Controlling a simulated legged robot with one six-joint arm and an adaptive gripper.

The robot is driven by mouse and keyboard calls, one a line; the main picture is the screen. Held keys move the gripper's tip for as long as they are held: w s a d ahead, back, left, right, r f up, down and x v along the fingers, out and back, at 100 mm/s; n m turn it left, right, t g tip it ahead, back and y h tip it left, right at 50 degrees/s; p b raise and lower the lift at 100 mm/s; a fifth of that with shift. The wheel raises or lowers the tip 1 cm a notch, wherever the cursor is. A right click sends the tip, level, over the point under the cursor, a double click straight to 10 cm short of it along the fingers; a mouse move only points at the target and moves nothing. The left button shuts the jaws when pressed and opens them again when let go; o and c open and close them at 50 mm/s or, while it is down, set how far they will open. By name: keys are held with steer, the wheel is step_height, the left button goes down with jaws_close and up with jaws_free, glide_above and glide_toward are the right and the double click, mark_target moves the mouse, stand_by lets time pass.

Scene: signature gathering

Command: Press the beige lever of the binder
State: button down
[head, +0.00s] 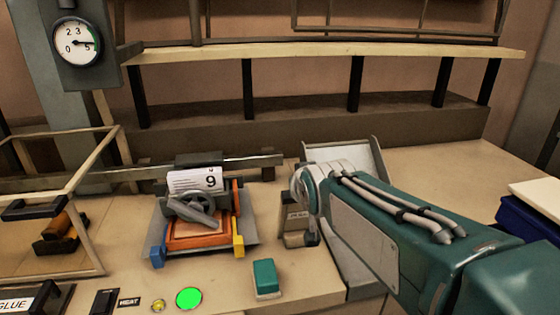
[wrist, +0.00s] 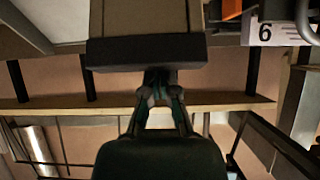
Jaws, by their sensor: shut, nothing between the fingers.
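A beige block with a dark end, which looks like the beige lever (wrist: 145,20), fills the top middle of the wrist view. A beige and grey upright piece (head: 293,221) beside my wrist in the head view seems to be the same part. My gripper (wrist: 160,76) is shut and empty, its fingertips at the block's dark edge; I cannot tell whether they touch. In the head view my arm hides most of the gripper and part of the binder. A pale tilted metal plate (head: 350,152) stands behind my wrist.
A green-topped block (head: 266,278) and a lit green button (head: 189,298) lie in front. A shelf (head: 330,53) spans the back. A blue box (head: 528,220) is at right.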

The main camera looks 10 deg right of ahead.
steer(key=shift+s+f, duration=0.2)
steer(key=shift+s, duration=0.3)
steer(key=shift+s+f, duration=0.15)
steer(key=shift+s, duration=0.3)
steer(key=shift+s+f, duration=0.25)
steer(key=shift+f, duration=0.05)
